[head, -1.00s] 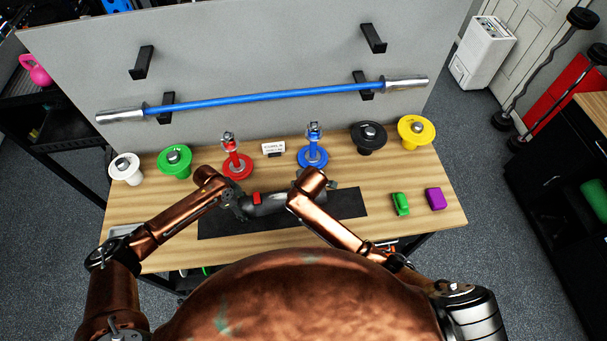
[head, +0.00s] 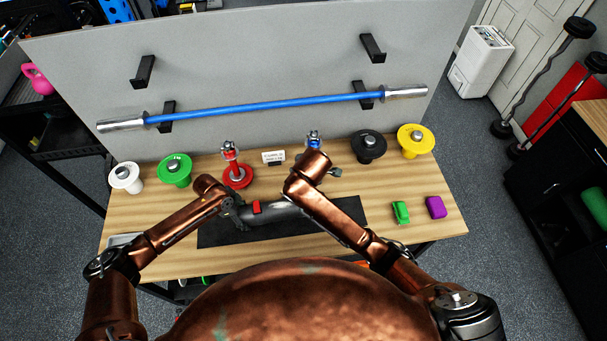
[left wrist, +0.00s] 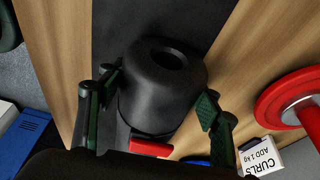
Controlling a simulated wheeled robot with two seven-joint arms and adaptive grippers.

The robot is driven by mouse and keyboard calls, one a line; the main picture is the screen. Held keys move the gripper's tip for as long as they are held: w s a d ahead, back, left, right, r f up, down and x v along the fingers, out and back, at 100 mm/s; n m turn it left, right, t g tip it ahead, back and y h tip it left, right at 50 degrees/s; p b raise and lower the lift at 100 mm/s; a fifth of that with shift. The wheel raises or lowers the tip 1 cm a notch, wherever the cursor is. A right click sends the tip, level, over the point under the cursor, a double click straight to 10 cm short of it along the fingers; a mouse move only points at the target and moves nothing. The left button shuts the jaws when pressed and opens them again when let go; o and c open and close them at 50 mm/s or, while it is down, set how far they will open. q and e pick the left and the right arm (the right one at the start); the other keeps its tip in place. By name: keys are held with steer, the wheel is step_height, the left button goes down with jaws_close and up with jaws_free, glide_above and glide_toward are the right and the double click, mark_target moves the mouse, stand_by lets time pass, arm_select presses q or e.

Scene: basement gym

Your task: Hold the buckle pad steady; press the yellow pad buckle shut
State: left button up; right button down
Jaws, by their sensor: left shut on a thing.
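The dark grey cylindrical pad (head: 284,212) lies on the black mat (head: 222,236), partly under my right arm. It also shows in the left wrist view (left wrist: 160,95), with a round hole in its end. A red block (head: 256,207) sits on the pad; it appears near my fingers in the left wrist view (left wrist: 150,148). I see no yellow buckle. My left gripper (head: 238,209) is shut on the pad, one finger on each side (left wrist: 160,100). My right wrist is above the pad's right part; its gripper is mostly hidden, and its fingers cannot be made out.
Behind are white, green (head: 175,169), black (head: 368,147) and yellow (head: 413,141) plates, a red stand (head: 237,174) and a blue stand. A blue bar (head: 265,104) hangs on the board. Green (head: 401,212) and purple (head: 436,207) pieces lie right; bare wood surrounds them.

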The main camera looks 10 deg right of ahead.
arm_select(q)
steer(key=o, duration=1.4)
